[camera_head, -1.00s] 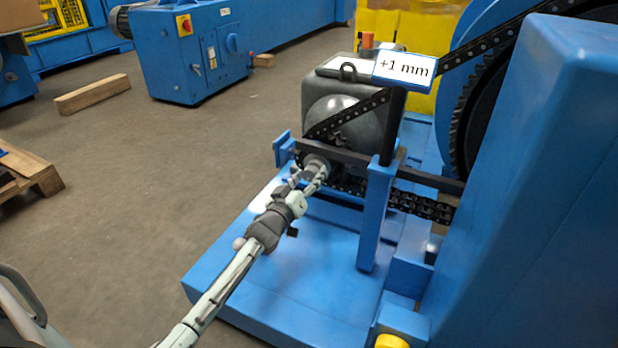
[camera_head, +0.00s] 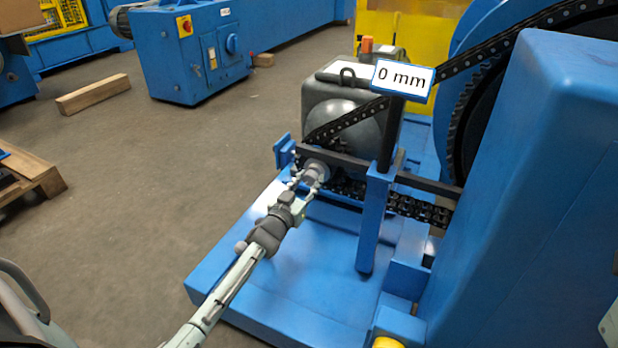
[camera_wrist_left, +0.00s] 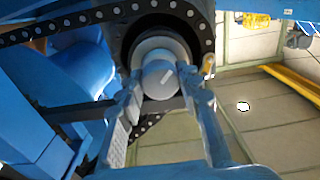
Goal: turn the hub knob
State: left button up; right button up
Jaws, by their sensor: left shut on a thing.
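The hub knob (camera_head: 318,167) is a small grey round knob at the front of the chain drive, below the dark bar. In the left wrist view the knob (camera_wrist_left: 160,80) has a pale line on its face and sits in front of the dark sprocket (camera_wrist_left: 165,25). My left gripper (camera_head: 310,175) reaches it from the lower left and is shut on it. In the left wrist view its fingers (camera_wrist_left: 165,92) stand on both sides of the knob. A sign (camera_head: 402,80) above the drive reads "0 mm". My right gripper is out of view.
The black chain (camera_head: 420,208) runs from the sprocket to the large wheel at the right. A blue post (camera_head: 374,220) stands right of my left gripper on the blue base (camera_head: 290,270). The floor (camera_head: 150,180) at the left is open, with a wooden beam (camera_head: 92,95).

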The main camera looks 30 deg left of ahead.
pick_arm(q)
jog(key=o, duration=1.2)
jog(key=shift+c, duration=0.2)
jog(key=s, duration=1.2)
jog(key=shift+d, duration=0.35)
